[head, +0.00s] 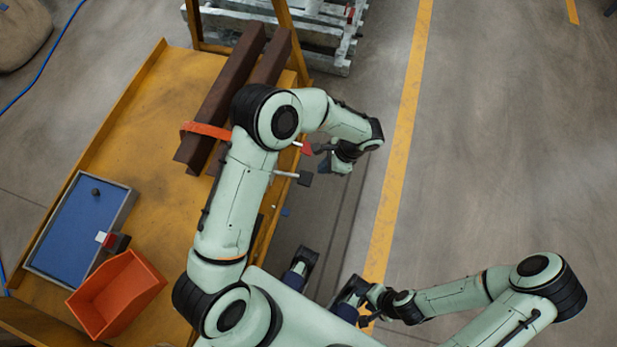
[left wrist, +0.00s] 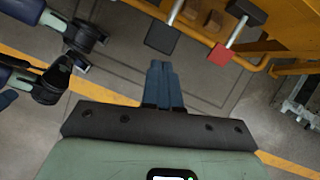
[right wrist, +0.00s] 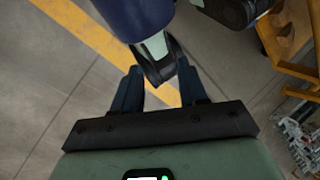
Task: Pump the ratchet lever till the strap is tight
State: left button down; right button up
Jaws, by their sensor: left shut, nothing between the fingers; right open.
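An orange strap (head: 205,130) lies across two brown beams on a yellow cart. Two levers stick out from the cart's side edge: one with a red grip (head: 307,148), one with a black grip (head: 304,178). Both grips also show in the left wrist view, the red one (left wrist: 220,54) and the black one (left wrist: 162,33). My left gripper (head: 335,165) is beside them, off the cart's edge; its fingers (left wrist: 161,68) are shut and empty, apart from both grips. My right gripper (right wrist: 160,66) is open and empty, low near my base. My left arm hides part of the strap and beams.
A blue tray (head: 75,225) and an orange bin (head: 115,295) sit on the cart's near left. A grey rack (head: 330,50) stands beyond the cart. The floor right of the yellow line (head: 405,130) is clear. Parts of my own base lie below the right gripper.

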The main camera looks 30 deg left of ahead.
aim_at(309, 179)
pick_arm(q)
jog(key=shift+f, duration=0.15)
jog(key=b+x, duration=0.3)
jog(key=x, duration=0.2)
jog(key=shift+a+f, duration=0.1)
jog(key=shift+f, duration=0.05)
jog(key=shift+b+x, duration=0.5)
jog(key=shift+x, duration=0.3)
pick_arm(e)
jog(key=shift+w+f+t, duration=0.15)
jog(key=shift+w+f, duration=0.25)
jog(key=shift+f, duration=0.4)
jog(key=shift+w+f+t, duration=0.15)
jog(key=shift+w+f, duration=0.2)
jog(key=shift+f, duration=0.45)
pick_arm(q)
jog(key=shift+s, duration=0.1)
